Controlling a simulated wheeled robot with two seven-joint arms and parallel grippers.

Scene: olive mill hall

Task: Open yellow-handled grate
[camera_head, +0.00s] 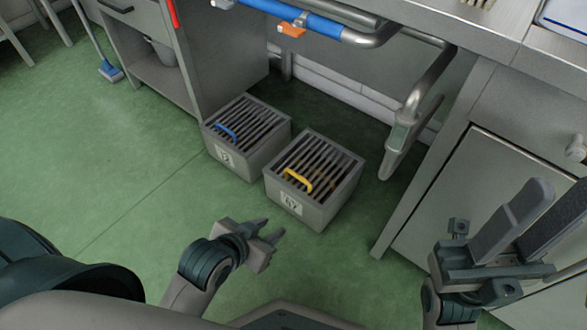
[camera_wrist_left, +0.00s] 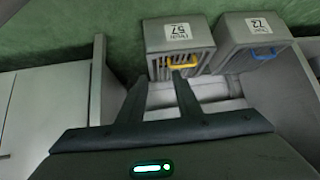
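The yellow-handled grate (camera_head: 319,160) is a slatted dark cover on top of a grey box (camera_head: 315,213) standing on the floor. It lies flat and closed. Its yellow handle (camera_head: 297,180) is on the near left side, and it also shows in the left wrist view (camera_wrist_left: 181,65). My left gripper (camera_head: 271,231) is open and empty, short of the box on its near side. In the left wrist view its fingers (camera_wrist_left: 158,82) point toward the yellow handle, with no contact visible. My right gripper (camera_head: 562,190) is open and empty at the far right, away from the grate.
A similar box with a blue-handled grate (camera_head: 247,118) stands just left, close beside it. A pipe rail with a blue sleeve (camera_head: 290,18) runs above and behind the boxes. A grey cabinet (camera_head: 500,195) stands to the right. Green floor (camera_head: 130,165) is clear at left.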

